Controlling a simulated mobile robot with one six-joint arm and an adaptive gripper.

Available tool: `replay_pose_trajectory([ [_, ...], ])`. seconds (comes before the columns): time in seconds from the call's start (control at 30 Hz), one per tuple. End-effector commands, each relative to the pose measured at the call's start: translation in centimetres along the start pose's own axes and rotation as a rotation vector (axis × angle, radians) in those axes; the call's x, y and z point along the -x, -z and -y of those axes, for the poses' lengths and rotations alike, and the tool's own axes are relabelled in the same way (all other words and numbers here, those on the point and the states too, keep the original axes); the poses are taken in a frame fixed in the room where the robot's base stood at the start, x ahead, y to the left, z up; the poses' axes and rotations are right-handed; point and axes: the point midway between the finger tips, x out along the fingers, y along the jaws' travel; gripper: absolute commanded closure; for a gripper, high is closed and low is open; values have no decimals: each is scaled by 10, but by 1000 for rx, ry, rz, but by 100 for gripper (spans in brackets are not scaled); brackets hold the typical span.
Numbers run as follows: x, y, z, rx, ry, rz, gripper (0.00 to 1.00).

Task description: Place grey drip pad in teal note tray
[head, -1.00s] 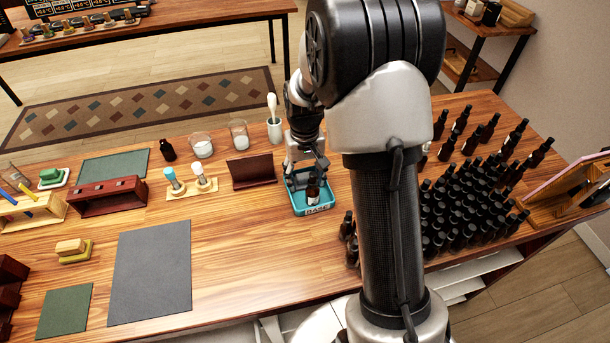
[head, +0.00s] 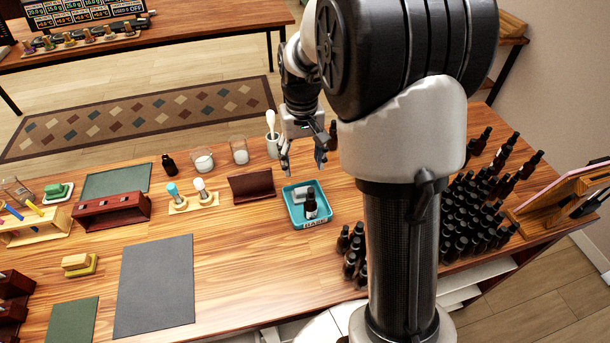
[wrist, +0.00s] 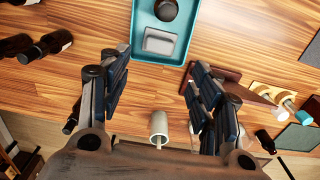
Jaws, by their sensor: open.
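The grey drip pad (wrist: 160,41) lies inside the teal note tray (wrist: 185,45), beside a dark bottle (wrist: 166,9). In the head view the pad (head: 301,191) shows at the back of the tray (head: 291,213), partly behind the dark bottle (head: 310,205), which stands near the labelled front. My gripper (head: 303,163) is open and empty, raised behind the tray and apart from it. In the wrist view my open fingers (wrist: 160,62) show wooden table between them, with the pad beyond their tips.
A dark red-brown stand (head: 252,187) is close left of the tray. A white cup with a pale-headed tool (head: 272,143) stands behind it. Several dark bottles (head: 465,225) crowd the right side. A flat grey mat (head: 155,285) lies at front left.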

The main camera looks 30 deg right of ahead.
Motion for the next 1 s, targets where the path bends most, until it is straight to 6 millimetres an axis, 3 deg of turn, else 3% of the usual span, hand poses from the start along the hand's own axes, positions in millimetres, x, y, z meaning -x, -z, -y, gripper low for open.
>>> replay_pose_trajectory([
  [0.17, 38, -25, 11, 24, 1, -53, 42],
  [0.3, 78, -65, 24, 56, 3, -121, 42],
  [0.5, 115, -130, 37, 103, 12, -217, 42],
  [0.8, 127, -220, 45, 167, 32, -351, 42],
  [1.0, 120, -249, 46, 189, 41, -396, 42],
])
